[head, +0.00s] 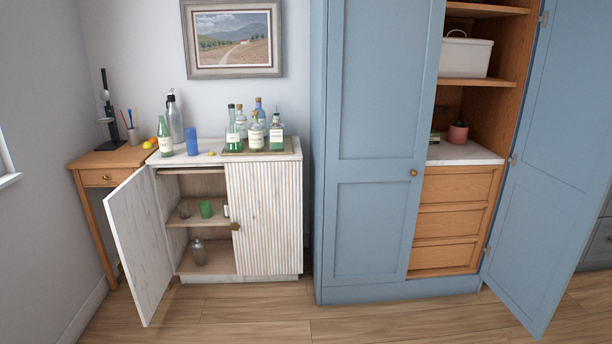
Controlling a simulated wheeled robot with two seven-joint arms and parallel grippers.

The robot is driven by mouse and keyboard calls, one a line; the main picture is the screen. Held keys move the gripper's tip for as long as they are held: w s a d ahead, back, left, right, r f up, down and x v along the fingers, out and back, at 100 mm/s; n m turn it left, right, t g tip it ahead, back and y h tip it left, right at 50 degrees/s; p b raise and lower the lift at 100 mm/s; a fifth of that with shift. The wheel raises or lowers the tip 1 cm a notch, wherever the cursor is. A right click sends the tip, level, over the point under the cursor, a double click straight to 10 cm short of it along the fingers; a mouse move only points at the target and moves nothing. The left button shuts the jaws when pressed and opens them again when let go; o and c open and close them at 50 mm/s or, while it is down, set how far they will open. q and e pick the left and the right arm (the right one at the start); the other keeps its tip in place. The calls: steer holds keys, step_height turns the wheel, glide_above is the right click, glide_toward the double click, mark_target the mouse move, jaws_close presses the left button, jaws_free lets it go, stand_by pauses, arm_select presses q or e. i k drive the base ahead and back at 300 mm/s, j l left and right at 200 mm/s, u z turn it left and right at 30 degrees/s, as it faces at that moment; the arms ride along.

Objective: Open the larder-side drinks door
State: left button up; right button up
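The white drinks cabinet (213,160) stands left of the blue larder. Its larder-side door (266,220), with a ribbed front, looks shut. A small brass-coloured knob (235,227) sits at that door's left edge, about halfway up. The cabinet's other door (146,243) stands wide open, swung out to the left and towards me. Through that opening I see shelves with a green glass (206,209), a smaller cup (184,210) and a metal shaker-like vessel (198,252). Neither of my grippers is in view.
Several bottles stand on a tray (284,151) on the cabinet top, with a blue cup (192,141) nearby. The larder's left door (372,230) looks shut; its right door (548,170) stands open. The floor (250,320) in front is clear.

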mark_target(265, 198)
steer(key=i, duration=1.45)
steer(key=i+l+u, duration=0.1)
steer(key=i+u, duration=0.2)
steer(key=i, duration=0.25)
steer(key=i+l+u, duration=0.35)
steer(key=i, duration=0.25)
steer(key=i+l+u, duration=0.3)
steer(key=i, duration=0.2)
